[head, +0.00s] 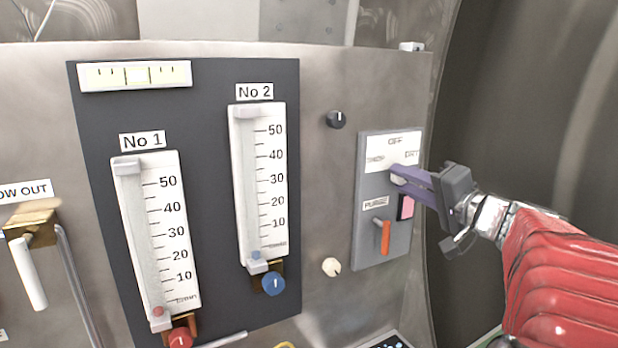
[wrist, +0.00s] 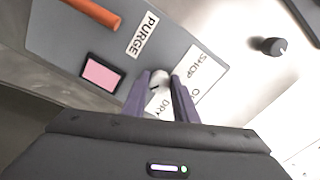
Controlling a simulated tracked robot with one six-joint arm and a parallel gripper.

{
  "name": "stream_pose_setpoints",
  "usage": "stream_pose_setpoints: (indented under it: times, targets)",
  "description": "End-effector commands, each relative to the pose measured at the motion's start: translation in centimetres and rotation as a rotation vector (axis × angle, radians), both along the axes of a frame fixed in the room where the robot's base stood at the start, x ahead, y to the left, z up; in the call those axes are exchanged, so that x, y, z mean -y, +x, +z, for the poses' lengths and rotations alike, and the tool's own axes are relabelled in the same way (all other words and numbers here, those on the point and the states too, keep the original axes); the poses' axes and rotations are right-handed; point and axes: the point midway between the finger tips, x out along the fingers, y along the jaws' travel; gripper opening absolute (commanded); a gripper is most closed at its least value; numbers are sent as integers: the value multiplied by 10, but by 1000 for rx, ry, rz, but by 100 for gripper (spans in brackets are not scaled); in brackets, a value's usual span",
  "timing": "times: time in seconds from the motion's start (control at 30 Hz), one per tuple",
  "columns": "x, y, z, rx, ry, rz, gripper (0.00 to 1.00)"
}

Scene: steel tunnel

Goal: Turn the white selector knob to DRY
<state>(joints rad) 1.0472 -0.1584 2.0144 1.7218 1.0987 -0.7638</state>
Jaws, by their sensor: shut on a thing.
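The white selector knob (wrist: 160,76) sits on a grey switch plate (head: 372,252) at the right of the steel panel. Its white label card (head: 378,152) reads OFF at the top, with SHOP at the left and DRY at the right in the head view. My gripper (head: 397,173) reaches in from the right. In the wrist view its two purple fingers (wrist: 160,82) are shut on the knob, one on each side. The fingers hide most of the knob and part of the card. I cannot tell clearly where the knob's pointer stands.
Below the knob are a pink button (head: 406,207) and an orange PURGE lever (head: 382,237). A black knob (head: 336,119) and a cream knob (head: 331,267) stand to the left, beside two gauges, No 1 (head: 150,235) and No 2 (head: 262,180).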

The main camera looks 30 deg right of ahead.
Motion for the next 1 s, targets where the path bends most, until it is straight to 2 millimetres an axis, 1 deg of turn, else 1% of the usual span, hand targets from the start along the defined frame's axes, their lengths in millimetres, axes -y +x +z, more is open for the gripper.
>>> stream_pose_setpoints:
  times: [0.17,0.2,0.43,0.77,0.87,1.0]
  targets:
    - [2,0,-2,-2,3,-7,4]
    - [3,0,-2,-2,3,-7,28]
    - [1,0,-1,-1,2,-4,44]
    - [1,-2,-1,0,0,-1,45]
    - [1,-7,0,0,0,-2,45]
    - [2,-20,0,-1,0,-4,45]
